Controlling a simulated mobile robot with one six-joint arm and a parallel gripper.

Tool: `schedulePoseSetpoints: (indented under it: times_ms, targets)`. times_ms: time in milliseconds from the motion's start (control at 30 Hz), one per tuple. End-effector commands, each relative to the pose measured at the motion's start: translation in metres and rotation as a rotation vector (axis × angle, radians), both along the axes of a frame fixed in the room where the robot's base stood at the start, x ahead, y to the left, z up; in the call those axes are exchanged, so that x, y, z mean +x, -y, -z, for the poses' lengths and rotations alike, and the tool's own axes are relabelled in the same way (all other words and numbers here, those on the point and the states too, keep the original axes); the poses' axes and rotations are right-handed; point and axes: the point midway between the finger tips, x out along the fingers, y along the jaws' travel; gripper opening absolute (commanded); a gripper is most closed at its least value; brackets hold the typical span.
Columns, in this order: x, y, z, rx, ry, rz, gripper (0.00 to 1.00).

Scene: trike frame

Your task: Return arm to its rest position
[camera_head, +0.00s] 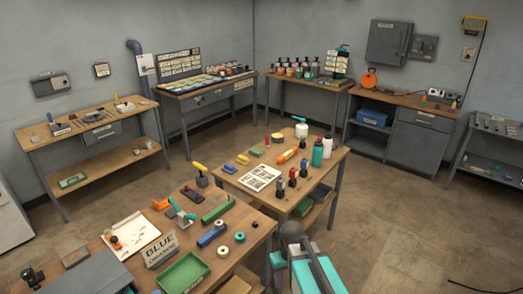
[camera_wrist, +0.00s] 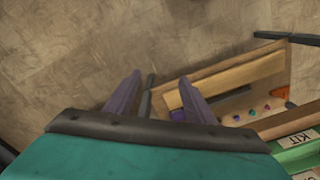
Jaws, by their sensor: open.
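My gripper (camera_wrist: 159,76) shows in the wrist view as two dark purple-grey fingers beyond a teal housing. The fingers stand apart with nothing between them, above the floor and the edge of a wooden shelf or tray (camera_wrist: 230,80). In the head view, my teal and grey arm shows at the bottom, right of the front workbench; I cannot make out the fingertips there.
A second bench (camera_head: 262,203) behind carries bottles and a paper sheet. More benches line the walls. The floor (camera_head: 400,215) at right is clear.

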Motion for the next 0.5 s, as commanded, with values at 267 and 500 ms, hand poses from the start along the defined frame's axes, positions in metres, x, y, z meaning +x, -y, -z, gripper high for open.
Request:
schedulePoseSetpoints:
  times_ms: [267, 500]
  targets:
    - [-0.022, 0.056, 0.020, 0.000, 0.001, 0.230, 0.49]
    - [-0.039, 0.080, 0.042, -0.001, -0.012, 0.342, 0.49]
